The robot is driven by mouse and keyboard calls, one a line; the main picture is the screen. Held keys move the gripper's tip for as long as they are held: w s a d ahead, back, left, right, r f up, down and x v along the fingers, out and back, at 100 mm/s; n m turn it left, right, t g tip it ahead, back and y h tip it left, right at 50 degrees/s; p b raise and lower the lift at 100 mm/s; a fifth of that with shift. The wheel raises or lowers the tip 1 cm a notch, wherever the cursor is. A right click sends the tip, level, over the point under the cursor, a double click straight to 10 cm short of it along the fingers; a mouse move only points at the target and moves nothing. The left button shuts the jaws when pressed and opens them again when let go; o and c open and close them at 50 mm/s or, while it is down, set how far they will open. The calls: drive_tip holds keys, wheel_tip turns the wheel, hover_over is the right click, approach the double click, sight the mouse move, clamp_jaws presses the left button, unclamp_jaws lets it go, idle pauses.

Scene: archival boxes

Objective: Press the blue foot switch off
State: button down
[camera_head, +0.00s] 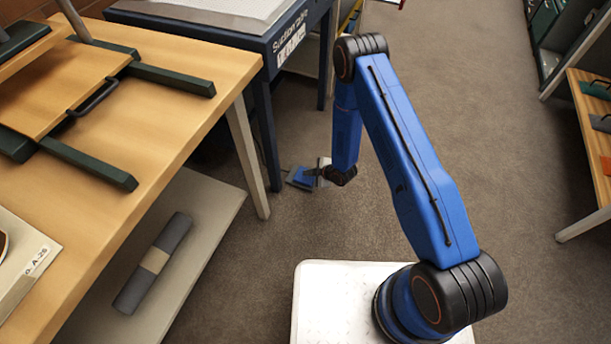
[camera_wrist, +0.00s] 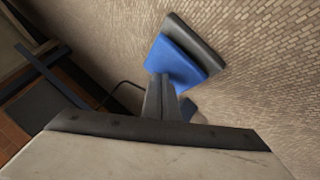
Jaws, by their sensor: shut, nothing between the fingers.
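The blue foot switch (camera_head: 301,177) sits on the carpeted floor near the leg of the blue suction table in the head view. In the wrist view the foot switch (camera_wrist: 178,62) shows a blue pedal on a dark grey base, with a cable running off to the left. My gripper (camera_head: 318,172) is low beside the switch in the head view. In the wrist view the shut, empty fingers of my gripper (camera_wrist: 160,84) overlap the near edge of the blue pedal. I cannot tell whether they touch it. The gripper hides part of the switch.
The suction table (camera_head: 262,45) and its dark legs stand behind the switch. A wooden table (camera_head: 165,105) with a pale lower shelf (camera_head: 205,215) is at left, holding a grey roll (camera_head: 153,263). Another wooden table (camera_head: 595,130) is at right. Carpet between is clear.

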sight(308, 177)
drive_tip(key=shift+r, duration=0.4)
wheel_tip(308, 177, up, 6)
idle(0.8)
drive_tip(key=shift+r, duration=0.1)
idle(0.3)
